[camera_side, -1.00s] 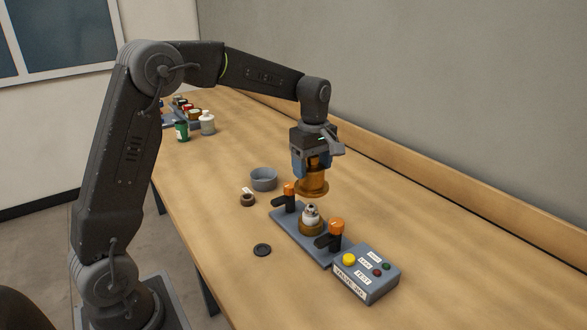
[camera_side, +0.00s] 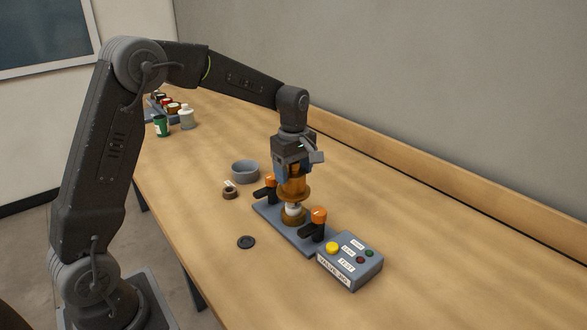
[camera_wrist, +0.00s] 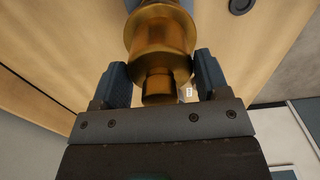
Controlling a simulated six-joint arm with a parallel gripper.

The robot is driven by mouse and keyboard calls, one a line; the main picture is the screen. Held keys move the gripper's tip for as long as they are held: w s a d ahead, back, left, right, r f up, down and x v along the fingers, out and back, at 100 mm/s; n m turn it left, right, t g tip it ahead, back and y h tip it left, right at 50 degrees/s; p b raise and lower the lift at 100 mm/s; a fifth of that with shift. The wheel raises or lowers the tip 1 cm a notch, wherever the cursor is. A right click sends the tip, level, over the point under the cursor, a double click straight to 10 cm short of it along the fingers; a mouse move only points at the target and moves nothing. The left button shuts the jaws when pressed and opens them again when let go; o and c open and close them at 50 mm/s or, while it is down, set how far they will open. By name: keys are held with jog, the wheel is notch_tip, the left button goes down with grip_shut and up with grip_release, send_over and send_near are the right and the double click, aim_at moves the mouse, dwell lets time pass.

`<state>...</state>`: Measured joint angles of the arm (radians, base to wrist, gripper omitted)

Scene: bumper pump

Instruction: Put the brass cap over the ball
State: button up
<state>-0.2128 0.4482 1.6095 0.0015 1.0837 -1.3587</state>
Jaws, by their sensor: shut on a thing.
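The brass cap (camera_side: 294,194) is held upright between the fingers of my gripper (camera_side: 293,178), directly above the valve body in the side view. The brass cap (camera_wrist: 160,38) also fills the upper middle of the wrist view, its narrow neck between the two blue-grey fingers of my gripper (camera_wrist: 160,72). The pale ball (camera_side: 293,209) sits in a brass seat (camera_side: 293,219) on the grey fixture plate (camera_side: 270,219). The cap's lower rim is at or just above the ball's top; I cannot tell whether they touch. The cap hides the ball's upper part.
Orange-topped clamps stand on either side of the seat, one at the left (camera_side: 266,189) and one at the right (camera_side: 317,222). A control box (camera_side: 350,261) adjoins the plate. A grey bowl (camera_side: 245,171), brown ring (camera_side: 230,191) and black disc (camera_side: 246,242) lie to the left.

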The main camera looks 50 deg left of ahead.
aim_at(293, 188)
jog(key=shift+f, duration=2.75)
dwell(0.9)
jog(key=o, duration=1.2)
jog(key=shift+o, duration=0.2)
jog(key=shift+r, duration=3.5)
